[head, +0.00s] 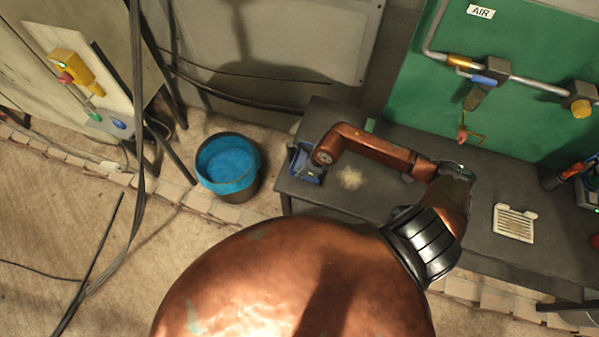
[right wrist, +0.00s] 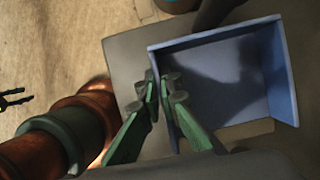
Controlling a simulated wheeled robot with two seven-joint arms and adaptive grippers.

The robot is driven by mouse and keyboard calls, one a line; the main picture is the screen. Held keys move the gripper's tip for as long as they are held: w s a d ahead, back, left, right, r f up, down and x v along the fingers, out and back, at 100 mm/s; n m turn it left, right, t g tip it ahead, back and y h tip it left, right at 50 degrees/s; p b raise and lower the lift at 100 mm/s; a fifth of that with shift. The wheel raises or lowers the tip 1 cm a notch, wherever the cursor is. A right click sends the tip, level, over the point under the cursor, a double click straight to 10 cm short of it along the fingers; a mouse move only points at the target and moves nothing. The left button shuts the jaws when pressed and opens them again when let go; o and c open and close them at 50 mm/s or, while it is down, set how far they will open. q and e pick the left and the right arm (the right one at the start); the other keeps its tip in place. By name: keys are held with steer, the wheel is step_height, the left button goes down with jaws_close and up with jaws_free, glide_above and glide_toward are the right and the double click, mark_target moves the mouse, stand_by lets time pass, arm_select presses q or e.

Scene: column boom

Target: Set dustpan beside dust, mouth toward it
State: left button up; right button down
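The blue dustpan (head: 305,165) is at the left end of the dark bench in the head view, partly hidden by my right arm. In the right wrist view the dustpan (right wrist: 225,85) shows walls at left, top and right, and its open side faces the bottom of that picture. The pale dust (head: 351,178) lies on the bench just right of the dustpan, apart from it. My right gripper (right wrist: 163,92) has its green fingers close on either side of the dustpan's left wall and looks shut on it.
The grey bench (head: 345,202) is mostly bare around the dust. A white slotted plate (head: 514,223) lies to the right. A black bucket with blue inside (head: 228,165) stands on the floor left of the bench. A tap on a pipe (head: 466,127) hangs over the back.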

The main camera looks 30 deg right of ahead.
steer(key=c, duration=2.6)
jaws_free()
steer(key=shift+f, duration=0.15)
steer(key=o, duration=0.4)
steer(key=shift+o, duration=0.2)
steer(key=shift+r, duration=0.25)
steer(key=b+v, duration=0.1)
steer(key=v, duration=1.1)
steer(key=shift+s+f+b, duration=0.1)
steer(key=shift+b, duration=0.2)
